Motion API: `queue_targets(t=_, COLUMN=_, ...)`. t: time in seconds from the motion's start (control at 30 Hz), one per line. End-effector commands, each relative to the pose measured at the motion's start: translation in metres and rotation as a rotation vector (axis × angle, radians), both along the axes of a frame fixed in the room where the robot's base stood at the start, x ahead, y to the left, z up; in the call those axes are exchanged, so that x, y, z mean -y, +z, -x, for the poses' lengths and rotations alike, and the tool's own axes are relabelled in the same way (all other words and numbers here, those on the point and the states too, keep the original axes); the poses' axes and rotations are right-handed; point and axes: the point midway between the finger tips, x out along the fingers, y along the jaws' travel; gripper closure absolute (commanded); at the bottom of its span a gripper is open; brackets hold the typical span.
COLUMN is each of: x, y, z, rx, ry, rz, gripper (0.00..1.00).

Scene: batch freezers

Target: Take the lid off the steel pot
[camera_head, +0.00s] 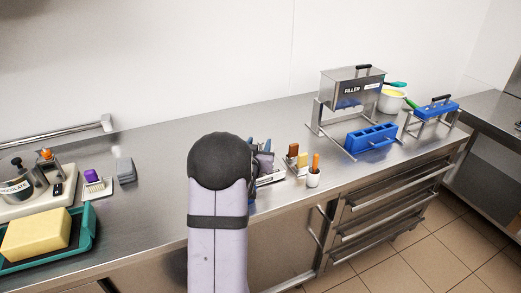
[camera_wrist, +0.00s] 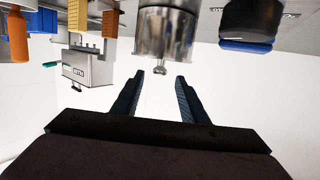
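The wrist view looks upside down. In it the steel pot (camera_wrist: 166,22) is at the top middle, cut off by the picture edge. Its shiny lid (camera_wrist: 163,47) faces my gripper, with a small metal knob (camera_wrist: 160,70) at its centre. My gripper (camera_wrist: 160,76) is open, with its two dark fingertips apart on either side of the knob. I see no contact with it. In the head view my arm blocks the spot around my gripper, and I cannot make out the pot there.
In the wrist view a dark rounded object with a blue rim (camera_wrist: 248,24) stands close beside the pot. In the head view the FILLER box (camera_head: 352,88), blue mold (camera_head: 371,138) and white cup (camera_head: 313,179) are to the right. A yellow block (camera_head: 36,234) in a green tray is at left.

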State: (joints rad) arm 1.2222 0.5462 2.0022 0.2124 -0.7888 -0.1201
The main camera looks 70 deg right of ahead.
Motion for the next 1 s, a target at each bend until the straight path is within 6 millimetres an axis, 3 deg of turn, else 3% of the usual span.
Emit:
queue_targets(t=0.67, x=0.023, y=-0.006, z=-0.005, rx=-0.001, ry=0.001, rz=-0.003, gripper=0.6)
queue_targets(t=1.0, x=0.052, y=-0.016, z=-0.01, rx=-0.001, ry=0.001, rz=-0.002, gripper=0.6)
